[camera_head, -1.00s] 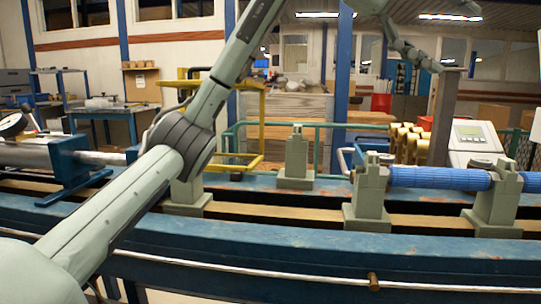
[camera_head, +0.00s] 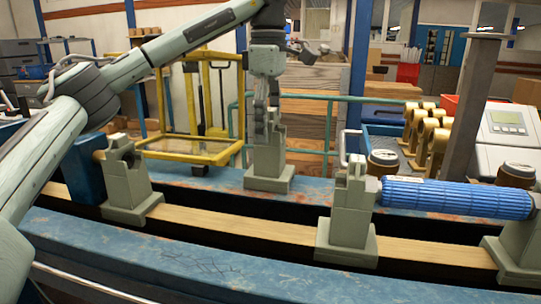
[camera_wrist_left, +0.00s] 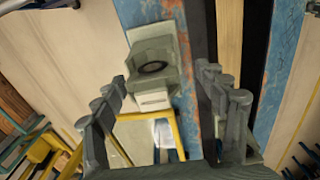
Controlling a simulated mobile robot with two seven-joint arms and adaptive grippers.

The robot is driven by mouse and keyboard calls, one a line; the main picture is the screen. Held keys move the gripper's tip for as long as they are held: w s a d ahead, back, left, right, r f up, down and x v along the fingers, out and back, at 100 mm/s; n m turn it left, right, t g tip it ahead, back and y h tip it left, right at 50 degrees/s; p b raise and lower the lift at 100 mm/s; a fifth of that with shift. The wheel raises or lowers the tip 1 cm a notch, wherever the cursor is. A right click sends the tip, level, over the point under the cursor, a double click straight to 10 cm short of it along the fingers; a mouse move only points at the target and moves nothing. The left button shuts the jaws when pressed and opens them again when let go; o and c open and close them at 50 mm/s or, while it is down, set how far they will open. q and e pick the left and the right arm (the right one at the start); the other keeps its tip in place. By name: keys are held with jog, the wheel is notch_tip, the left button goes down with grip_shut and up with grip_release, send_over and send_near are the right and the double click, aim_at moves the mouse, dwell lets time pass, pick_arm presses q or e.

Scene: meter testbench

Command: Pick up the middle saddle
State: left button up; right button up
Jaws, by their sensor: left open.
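The middle saddle (camera_head: 268,165) is a grey-green block with an upright post on a square foot. It stands upright on the far blue rail, behind the wooden strip. My left gripper (camera_head: 267,118) points down over it, with its fingers overlapping the top of the post. In the left wrist view the saddle (camera_wrist_left: 152,50) lies ahead between the spread fingers of my left gripper (camera_wrist_left: 163,82), slightly left of centre. The gripper is open, and I cannot tell whether a finger touches the post. My right gripper is not in view.
Another saddle (camera_head: 128,180) stands at left and one (camera_head: 348,220) at front centre. A blue ribbed cylinder (camera_head: 455,198) spans from the latter to a saddle (camera_head: 520,250) at right. A grey post (camera_head: 470,105) and brass cylinders (camera_head: 430,135) stand behind. A yellow frame (camera_head: 190,150) stands at back left.

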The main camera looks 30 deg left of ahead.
aim_at(270, 147)
pick_arm(q)
jog(key=f, duration=0.5)
jog(key=shift+w, duration=0.25)
jog(key=shift+c, duration=0.5)
jog(key=shift+r, duration=0.1)
grip_shut()
